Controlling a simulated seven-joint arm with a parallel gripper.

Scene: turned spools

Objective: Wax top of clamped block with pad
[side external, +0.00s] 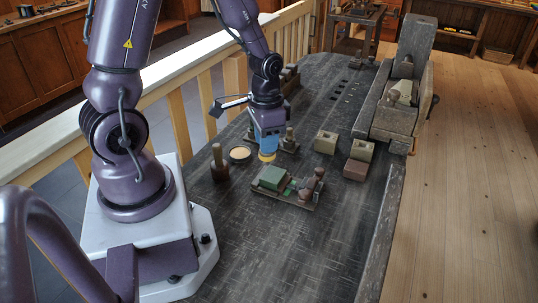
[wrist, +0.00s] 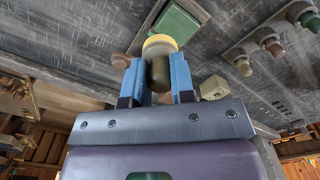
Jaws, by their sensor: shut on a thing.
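My gripper (side external: 268,143) is shut on a round pad (side external: 267,156) with a yellow face pointing down. In the wrist view, the pad's dark body and yellow rim (wrist: 160,42) show between my blue fingers. The green block (side external: 272,178) lies on a low clamp board (side external: 292,203), with a brown-knobbed clamp (side external: 312,184) at its right. The pad is in the air, behind the block in the side view and apart from it. The green block also shows beyond the pad in the wrist view (wrist: 177,25). A dark dish (side external: 240,153) with pale yellow contents stands left of the pad.
A brown upright-handled piece (side external: 218,166) stands left of the dish. Another handled piece (side external: 289,141) stands just behind my gripper. Pale blocks (side external: 326,142) (side external: 362,150) and a reddish-brown block (side external: 355,170) sit to the right. A large wooden vise (side external: 395,110) is at the far right. The front bench is clear.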

